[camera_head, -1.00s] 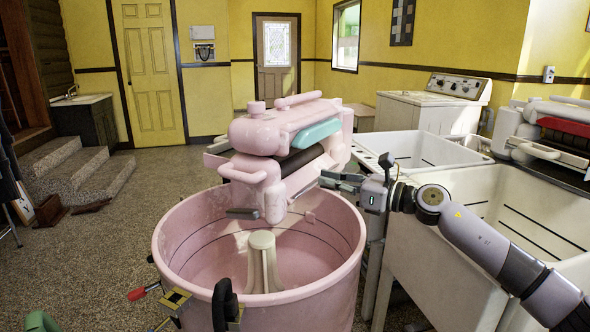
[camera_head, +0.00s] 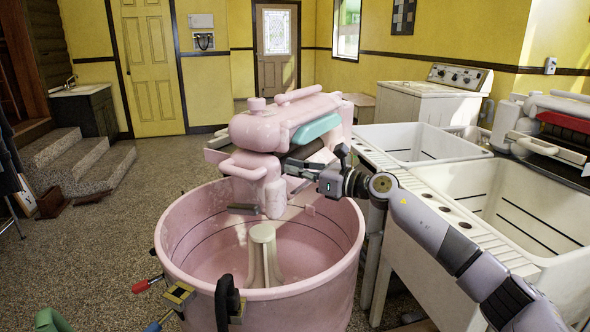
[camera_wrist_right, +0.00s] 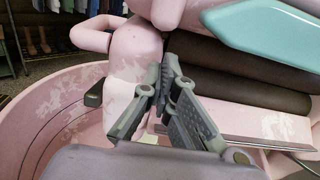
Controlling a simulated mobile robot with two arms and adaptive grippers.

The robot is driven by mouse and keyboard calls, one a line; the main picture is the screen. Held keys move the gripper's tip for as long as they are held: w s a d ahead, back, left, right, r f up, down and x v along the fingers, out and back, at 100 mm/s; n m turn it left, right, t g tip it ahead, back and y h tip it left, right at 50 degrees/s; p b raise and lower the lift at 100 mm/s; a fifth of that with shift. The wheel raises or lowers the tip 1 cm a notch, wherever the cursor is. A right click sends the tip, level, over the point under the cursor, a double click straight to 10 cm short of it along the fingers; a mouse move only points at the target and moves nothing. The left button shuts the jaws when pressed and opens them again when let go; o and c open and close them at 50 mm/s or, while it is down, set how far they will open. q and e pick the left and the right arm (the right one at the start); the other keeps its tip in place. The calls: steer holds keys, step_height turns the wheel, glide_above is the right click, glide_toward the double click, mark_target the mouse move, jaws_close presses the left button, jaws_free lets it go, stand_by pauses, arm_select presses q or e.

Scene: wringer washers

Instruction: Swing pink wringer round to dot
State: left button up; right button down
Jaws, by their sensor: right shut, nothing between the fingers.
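The pink wringer (camera_head: 270,128) stands over the far side of the round pink tub (camera_head: 185,262), with dark rollers and a light-blue bar. Its pink loop handle (camera_head: 243,164) points toward me. My right gripper (camera_head: 290,168) reaches in from the right at the wringer's lower right side. In the right wrist view, the gripper (camera_wrist_right: 168,75) is shut and empty, its tips close to the pink end post (camera_wrist_right: 135,55) and the dark roller (camera_wrist_right: 215,65). I cannot tell whether they touch. I cannot make out the dot. My left gripper is not in view.
A cream agitator (camera_head: 264,255) stands inside the tub. A black handle (camera_head: 227,302) and a red-handled lever (camera_head: 146,284) are at the near rim. White sinks (camera_head: 480,215) stand close on the right, under my right arm. The floor at left is open.

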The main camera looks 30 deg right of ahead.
mark_target(275, 164)
steer(key=p+x, duration=0.1)
steer(key=x, duration=0.4)
steer(key=shift+a+r+p, duration=0.2)
steer(key=shift+a+p, duration=0.1)
steer(key=shift+p, duration=0.1)
steer(key=w+a+m+h, duration=0.1)
steer(key=w+a, duration=0.1)
steer(key=w, duration=0.3)
steer(key=w+a+m+t+h, duration=0.1)
steer(key=w+a+h, duration=0.1)
steer(key=w, duration=0.3)
steer(key=w+a+m+t+h, duration=0.1)
steer(key=w+a+h, duration=0.1)
steer(key=w, duration=0.3)
steer(key=shift+w+a+f+m, duration=0.15)
steer(key=shift+w+a+m, duration=0.05)
steer(key=shift+a, duration=0.25)
steer(key=shift+w+a+f+m, duration=0.15)
steer(key=shift+a+m, duration=0.05)
steer(key=shift+a, duration=0.25)
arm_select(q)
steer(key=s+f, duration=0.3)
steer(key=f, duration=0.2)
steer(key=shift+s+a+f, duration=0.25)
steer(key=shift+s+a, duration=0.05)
arm_select(e)
steer(key=shift+w+a+r+m+h, duration=0.15)
steer(key=shift+w+m+h, duration=0.25)
steer(key=shift+w+h, duration=0.35)
